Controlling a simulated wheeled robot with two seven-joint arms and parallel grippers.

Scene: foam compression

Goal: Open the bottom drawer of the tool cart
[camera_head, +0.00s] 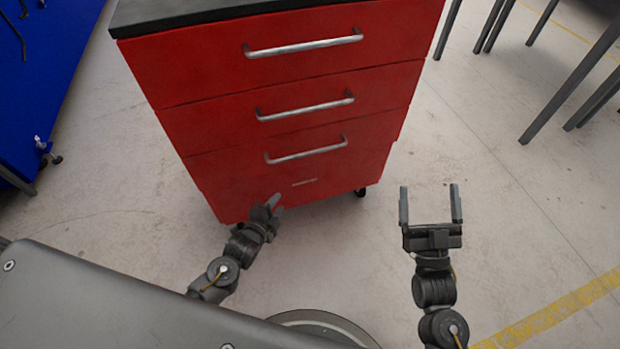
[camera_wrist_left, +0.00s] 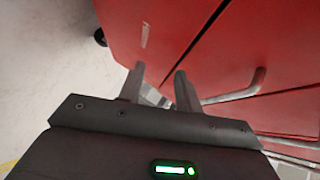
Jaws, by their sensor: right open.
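The red tool cart (camera_head: 165,75) stands in front of me. It has drawer fronts with three silver bar handles, one above another. The lowest handle (camera_head: 305,153) is on the bottom drawer (camera_head: 235,170); no clear gap shows around that front. My left gripper (camera_head: 276,203) is low in front of the cart's lower left part, below the lowest handle. In the left wrist view its fingers (camera_wrist_left: 158,76) are apart, with the red front and a bar handle (camera_wrist_left: 238,93) beyond; I see no grasp. My right gripper (camera_head: 430,187) is open and empty, right of the cart.
A blue cabinet (camera_head: 45,75) stands at the far left. Grey table legs (camera_head: 570,90) stand at the upper right. A dark caster (camera_head: 360,192) shows under the cart. The pale floor (camera_head: 510,215) to the right is clear, with a yellow line (camera_head: 560,312).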

